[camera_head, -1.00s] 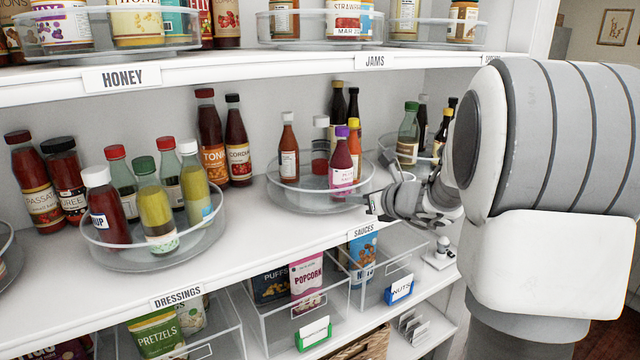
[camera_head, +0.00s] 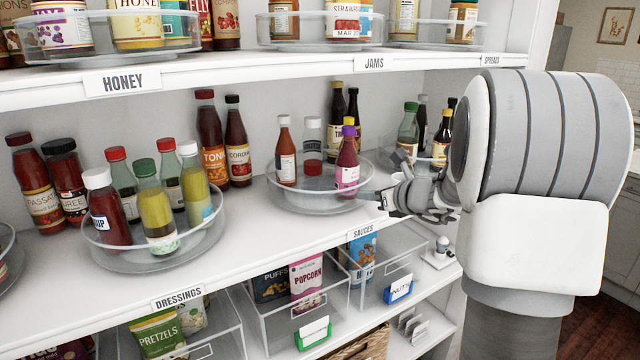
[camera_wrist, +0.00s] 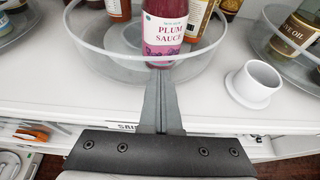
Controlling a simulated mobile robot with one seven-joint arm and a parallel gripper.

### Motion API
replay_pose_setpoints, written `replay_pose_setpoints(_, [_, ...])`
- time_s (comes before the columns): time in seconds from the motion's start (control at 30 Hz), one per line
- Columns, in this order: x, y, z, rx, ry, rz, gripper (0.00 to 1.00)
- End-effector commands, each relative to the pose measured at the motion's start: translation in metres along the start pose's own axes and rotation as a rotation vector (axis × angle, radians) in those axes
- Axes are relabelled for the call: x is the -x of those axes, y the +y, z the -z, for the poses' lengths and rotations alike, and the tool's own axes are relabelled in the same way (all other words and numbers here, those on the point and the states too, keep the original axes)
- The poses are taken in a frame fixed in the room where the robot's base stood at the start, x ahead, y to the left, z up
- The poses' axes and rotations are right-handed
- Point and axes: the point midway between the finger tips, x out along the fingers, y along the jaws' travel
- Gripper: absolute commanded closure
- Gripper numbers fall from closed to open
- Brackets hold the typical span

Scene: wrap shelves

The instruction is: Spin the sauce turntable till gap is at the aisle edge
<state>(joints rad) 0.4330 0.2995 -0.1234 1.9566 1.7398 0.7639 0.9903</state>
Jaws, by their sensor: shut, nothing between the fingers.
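The sauce turntable (camera_head: 318,205) is a clear round tray on the middle shelf, above the SAUCES label (camera_head: 363,231). A purple plum sauce bottle (camera_head: 347,168) stands at its front right, a red sauce bottle (camera_head: 286,160) at its left, and a white-capped bottle (camera_head: 312,140) and dark bottles behind. A bare stretch of tray shows at the front, between the red and plum bottles. My gripper (camera_head: 384,200) is shut and empty at the tray's right front. In the wrist view, its fingertips (camera_wrist: 160,74) overlap the tray wall (camera_wrist: 100,62) below the plum bottle; I cannot tell whether they touch.
The dressings turntable (camera_head: 150,258) stands to the left, and another turntable with an olive oil bottle (camera_wrist: 299,30) to the right. A white round cup-like piece (camera_wrist: 253,85) sits on the shelf right of my fingers. The jams shelf (camera_head: 300,62) runs above.

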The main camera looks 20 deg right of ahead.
Motion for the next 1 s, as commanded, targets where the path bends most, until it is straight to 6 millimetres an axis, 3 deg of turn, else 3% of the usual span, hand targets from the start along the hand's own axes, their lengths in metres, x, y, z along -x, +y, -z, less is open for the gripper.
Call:
replay_pose_setpoints(0.47, [-0.001, -0.004, -0.002, 0.001, -0.004, -0.004, 1.0])
replay_pose_setpoints(1.0, [-0.005, -0.026, -0.005, 0.001, -0.005, -0.005, 1.0])
